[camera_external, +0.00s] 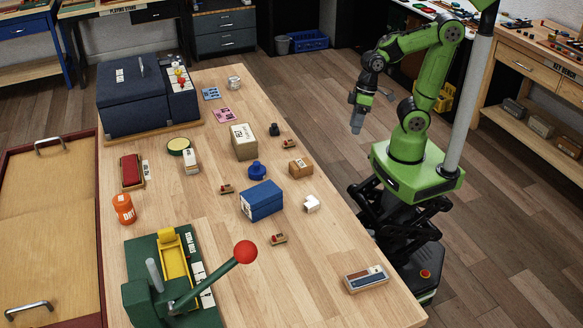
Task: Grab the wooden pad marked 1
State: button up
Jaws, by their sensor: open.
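Three small wooden pads with red tops lie on the wooden table (230,275): one toward the back right (289,143), one near the middle (227,189), and one nearer the front (279,239). Their marks are too small to read, so I cannot tell which is marked 1. My gripper (357,128) is open and empty. It points down beyond the table's right edge, up and to the right of the pads, touching none of them.
A blue box (262,201), a white elbow piece (312,203), a small brown box (300,167) and a tan box (244,143) stand among the pads. A green press with a red-knobbed lever (245,252) fills the front left. The front right is mostly clear.

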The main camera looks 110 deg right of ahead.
jog(key=w+d+f+m+y, duration=0.3)
jog(key=d+f+m, duration=0.1)
jog(key=f+m, duration=0.15)
jog(key=m+t+h+p, duration=0.1)
jog(key=m+t+p, duration=0.1)
jog(key=m+t, duration=1.6)
send_near(289, 141)
jog(key=w+r+m+g, duration=0.1)
jog(key=w+r+m+g+b, duration=0.1)
jog(key=w+m+g, duration=0.1)
jog(key=w+r+m+g+b, duration=0.1)
jog(key=m+g, duration=0.1)
jog(key=shift+w+d+r, duration=0.2)
jog(key=shift+w+r, duration=0.1)
jog(key=b+x, duration=0.2)
jog(key=x, duration=0.3)
jog(key=shift+w+a+f, duration=0.1)
jog(key=shift+a, duration=0.15)
grip_shut()
